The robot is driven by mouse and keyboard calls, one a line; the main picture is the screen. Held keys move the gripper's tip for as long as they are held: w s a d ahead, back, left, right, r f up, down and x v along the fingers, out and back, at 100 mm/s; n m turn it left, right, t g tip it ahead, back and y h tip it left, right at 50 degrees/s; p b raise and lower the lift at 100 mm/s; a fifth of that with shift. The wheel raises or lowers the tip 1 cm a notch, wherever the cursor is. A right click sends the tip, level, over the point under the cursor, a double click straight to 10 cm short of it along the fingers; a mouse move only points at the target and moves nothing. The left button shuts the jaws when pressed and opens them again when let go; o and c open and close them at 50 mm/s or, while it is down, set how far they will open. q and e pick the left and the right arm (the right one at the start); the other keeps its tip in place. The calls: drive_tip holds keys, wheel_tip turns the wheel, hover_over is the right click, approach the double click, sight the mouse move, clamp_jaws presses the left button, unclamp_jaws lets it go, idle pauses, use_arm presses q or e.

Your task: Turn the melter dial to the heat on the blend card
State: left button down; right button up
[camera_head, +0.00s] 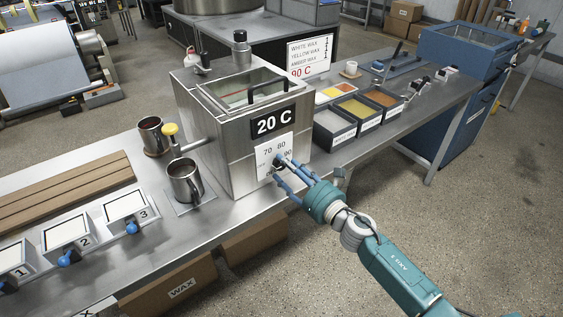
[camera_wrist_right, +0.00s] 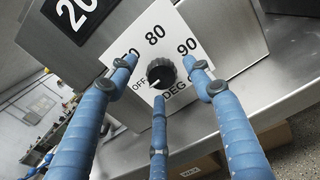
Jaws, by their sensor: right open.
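The melter (camera_head: 222,135) is a steel box on the bench, and its display (camera_head: 273,122) reads 20 C. Its black dial (camera_wrist_right: 160,73) sits on a white plate (camera_wrist_right: 140,52) marked OFF, 70, 80 and 90 DEG; the 70 is partly hidden by a finger. The dial's white mark points toward OFF in the right wrist view. My right gripper (camera_head: 282,170) is open at the dial; its blue fingers (camera_wrist_right: 160,90) spread around the knob, and I cannot tell whether they touch it. The blend card (camera_head: 309,57) lists white, yellow and amber wax and shows 90 C in red. My left gripper is not in view.
A metal jug (camera_head: 186,182) stands near a yellow-knobbed tap (camera_head: 170,131) left of the melter. Wax bins (camera_head: 334,127) stand to its right. Numbered stations with blue knobs (camera_head: 132,227) line the front left. Floor is clear at right.

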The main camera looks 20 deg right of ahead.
drive_tip(key=shift+x, duration=1.4)
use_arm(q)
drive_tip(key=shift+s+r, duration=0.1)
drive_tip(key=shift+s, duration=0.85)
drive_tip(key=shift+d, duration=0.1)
use_arm(e)
drive_tip(key=shift+c, duration=1)
drive_tip(key=c, duration=0.9)
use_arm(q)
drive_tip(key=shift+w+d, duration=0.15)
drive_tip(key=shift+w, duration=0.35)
use_arm(e)
drive_tip(key=shift+c, duration=0.2)
